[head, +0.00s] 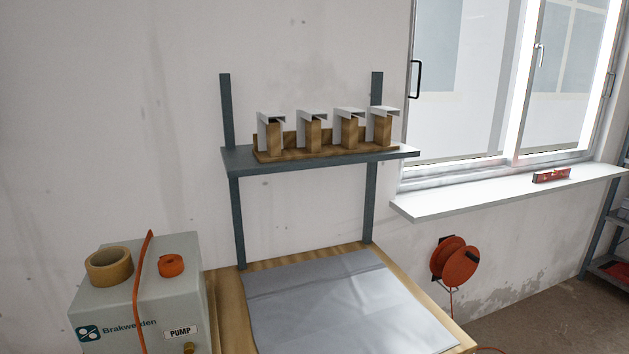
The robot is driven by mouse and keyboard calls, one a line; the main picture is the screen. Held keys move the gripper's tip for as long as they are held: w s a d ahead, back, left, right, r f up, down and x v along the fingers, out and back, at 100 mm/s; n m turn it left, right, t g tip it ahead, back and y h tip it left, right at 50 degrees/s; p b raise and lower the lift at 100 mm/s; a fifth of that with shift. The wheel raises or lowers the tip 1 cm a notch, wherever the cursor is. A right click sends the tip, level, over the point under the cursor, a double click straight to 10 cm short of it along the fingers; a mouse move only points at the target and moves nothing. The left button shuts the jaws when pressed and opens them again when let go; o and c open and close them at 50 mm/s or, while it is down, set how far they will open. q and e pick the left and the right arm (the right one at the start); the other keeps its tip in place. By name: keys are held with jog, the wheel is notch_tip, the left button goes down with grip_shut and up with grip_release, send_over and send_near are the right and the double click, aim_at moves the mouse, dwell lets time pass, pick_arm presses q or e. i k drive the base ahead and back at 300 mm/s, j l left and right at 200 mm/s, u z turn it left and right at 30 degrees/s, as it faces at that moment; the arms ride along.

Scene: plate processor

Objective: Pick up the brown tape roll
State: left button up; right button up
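The brown tape roll (108,267) lies flat on top of the grey pump box (187,317), near its left side. Its round opening faces up and nothing touches it from above. Neither of my grippers shows in the head view.
An orange roll (171,266) and an upright orange strap (143,290) are beside the tape on the box. A wooden table with a grey sheet (340,300) stands to the right. A wall shelf (320,158) holds several wooden blocks with metal tops. A red reel (454,262) hangs under the windowsill (510,192).

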aim_at(111, 266)
jog(key=k+u, duration=0.15)
jog(key=u, duration=1)
